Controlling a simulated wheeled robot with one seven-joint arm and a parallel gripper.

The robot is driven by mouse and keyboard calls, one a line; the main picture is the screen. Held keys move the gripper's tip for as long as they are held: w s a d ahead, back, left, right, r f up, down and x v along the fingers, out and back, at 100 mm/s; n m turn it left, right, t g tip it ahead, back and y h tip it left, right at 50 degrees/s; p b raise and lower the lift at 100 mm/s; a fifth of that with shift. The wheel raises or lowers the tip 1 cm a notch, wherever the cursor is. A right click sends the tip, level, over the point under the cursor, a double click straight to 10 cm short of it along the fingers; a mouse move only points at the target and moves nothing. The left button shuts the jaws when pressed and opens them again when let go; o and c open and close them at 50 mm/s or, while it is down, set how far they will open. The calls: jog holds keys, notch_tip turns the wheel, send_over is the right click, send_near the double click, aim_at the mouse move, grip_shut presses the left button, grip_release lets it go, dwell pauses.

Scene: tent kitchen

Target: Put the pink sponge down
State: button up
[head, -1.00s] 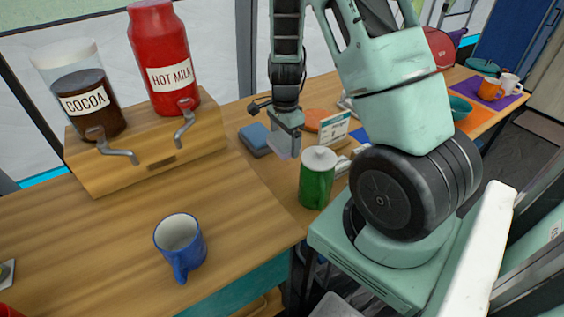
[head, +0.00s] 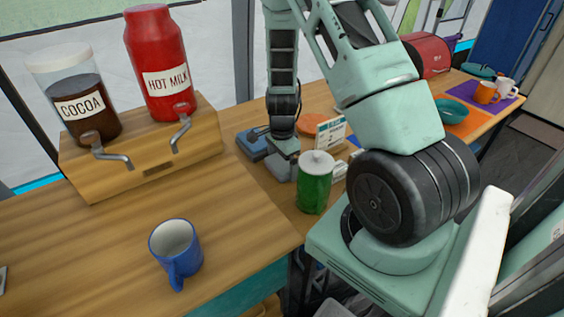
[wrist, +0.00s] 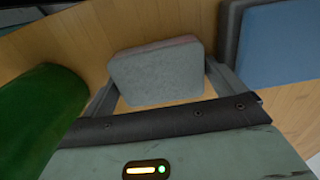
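The pink sponge (wrist: 157,76) is between my gripper's fingers in the wrist view. Its near face looks grey and only its far upper edge shows pink. Both fingers appear to touch its sides, so my gripper (wrist: 163,84) looks shut on it. In the head view my gripper (head: 284,160) points down, low over the wooden table, between the blue sponge and the green canister. The sponge's lower part is close to the tabletop; I cannot tell whether it rests on it.
A blue and grey sponge (head: 253,145) lies just left of my gripper. A green canister (head: 315,185) with a white lid stands close on the right. Behind are a small sign (head: 331,132) and an orange item (head: 307,124). A blue mug (head: 175,248) stands at the front left.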

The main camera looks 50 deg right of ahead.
aim_at(282, 162)
jog(key=shift+r, duration=0.15)
notch_tip(282, 162, up, 12)
jog(key=p, duration=0.2)
jog(key=s+a+r+n+y, duration=0.15)
jog(key=a+r+n, duration=0.25)
jog(key=a+n, duration=0.65)
jog(key=s+a+r+n, duration=0.3)
jog(key=a+r+n, duration=0.15)
jog(key=a, duration=1.05)
jog(key=s+a+r+n, duration=0.1)
jog(key=s+a+n, duration=0.3)
jog(key=s+n, duration=0.3)
jog(key=s+a+r+n, duration=0.2)
jog(key=s+a+n, duration=0.3)
jog(key=s+n, duration=0.1)
jog(key=shift+s+r+n+h, duration=0.25)
jog(key=shift+s+n+h, duration=0.2)
jog(key=shift+s, duration=0.1)
